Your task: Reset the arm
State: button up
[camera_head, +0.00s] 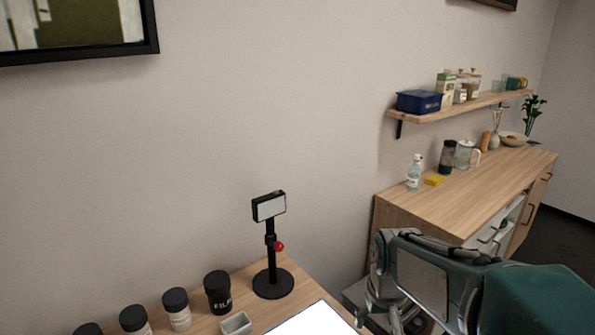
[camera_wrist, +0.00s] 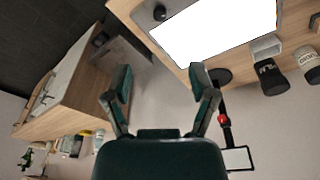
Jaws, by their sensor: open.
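My gripper (camera_wrist: 161,82) is open in the wrist view, its two dark green fingers apart with nothing between them. The wrist view is rolled over, with the table at the top and the wall below. My arm fills the lower right of the head view; the fingertips cannot be made out there. A small tripod (camera_head: 272,250) with a round black base, a red knob and a rectangular head stands upright on the wooden table (camera_head: 296,301). In the wrist view the tripod (camera_wrist: 225,120) is right of the right finger.
Several black-lidded canisters (camera_head: 218,293) and a small grey tray (camera_head: 236,324) stand left of the tripod. A bright white panel (camera_head: 312,321) lies in front. A wooden cabinet (camera_head: 440,207) with bottles and a wall shelf (camera_head: 455,109) are at right.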

jog(key=s+r+t, duration=0.1)
jog(key=s+r, duration=0.2)
jog(key=s, duration=0.4)
jog(key=s+r+t, duration=0.2)
jog(key=s+r, duration=0.1)
jog(key=s, duration=0.5)
jog(key=shift+m+t, duration=0.3)
jog(key=shift+m, duration=0.1)
